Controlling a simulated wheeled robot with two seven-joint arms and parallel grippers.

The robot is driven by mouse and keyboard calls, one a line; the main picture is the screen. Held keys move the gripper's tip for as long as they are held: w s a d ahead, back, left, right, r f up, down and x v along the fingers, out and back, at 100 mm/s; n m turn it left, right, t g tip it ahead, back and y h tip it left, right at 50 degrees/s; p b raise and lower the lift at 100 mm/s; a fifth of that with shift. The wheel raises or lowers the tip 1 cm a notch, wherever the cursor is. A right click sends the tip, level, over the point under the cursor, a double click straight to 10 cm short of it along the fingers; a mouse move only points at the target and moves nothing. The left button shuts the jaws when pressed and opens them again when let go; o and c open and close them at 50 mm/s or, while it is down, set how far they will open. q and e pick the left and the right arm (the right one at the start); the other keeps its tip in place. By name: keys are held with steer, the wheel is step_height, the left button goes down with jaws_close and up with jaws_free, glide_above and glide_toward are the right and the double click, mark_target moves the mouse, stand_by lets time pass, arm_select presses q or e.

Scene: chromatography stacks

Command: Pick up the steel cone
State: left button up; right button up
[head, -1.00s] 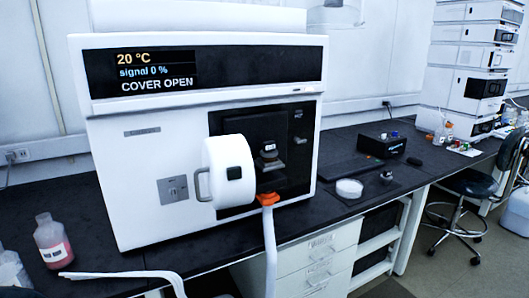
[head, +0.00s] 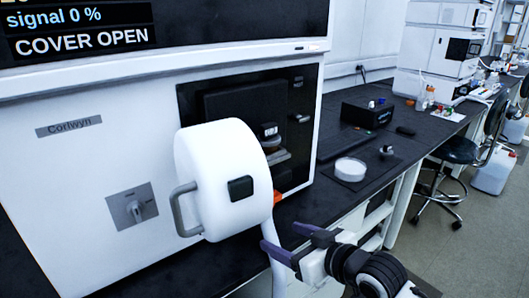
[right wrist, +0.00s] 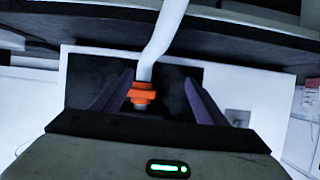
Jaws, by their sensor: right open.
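A small steel piece (head: 270,133) sits in the open chamber of the white instrument, behind the round white cover. Another small grey piece (head: 387,152) stands on a dark mat by a white dish. I cannot tell for sure which is the steel cone. My right gripper (head: 279,236) is open and empty, with purple fingers, low in front of the instrument beside the white hose. In the right wrist view the open fingers (right wrist: 158,80) show either side of the hose and its orange fitting (right wrist: 141,95); contact cannot be told. My left gripper is out of view.
The round white cover (head: 222,180) with its handle stands swung out from the instrument (head: 80,170). The white hose (head: 275,262) hangs below it. On the bench to the right are a white dish (head: 350,169) and a black box (head: 367,113). A stool (head: 460,150) stands farther right.

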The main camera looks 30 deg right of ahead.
mark_target(271, 135)
steer(key=w+d+r+t, duration=0.1)
steer(key=w+r, duration=0.1)
steer(key=r, duration=0.4)
steer(key=w+d+r+t, duration=0.1)
steer(key=w+r+t, duration=0.1)
steer(key=r, duration=0.5)
steer(key=w+d+r+t+y, duration=0.1)
steer(key=w+r, duration=0.1)
steer(key=r, duration=0.5)
steer(key=shift+w+r+t+b, duration=0.15)
steer(key=shift+t+b, duration=0.2)
steer(key=shift+t, duration=0.05)
steer(key=w, duration=0.5)
steer(key=shift+w, duration=0.4)
steer(key=c, duration=1)
steer(key=shift+c, duration=1.4)
steer(key=shift+r+p, duration=0.15)
steer(key=shift+p, duration=0.15)
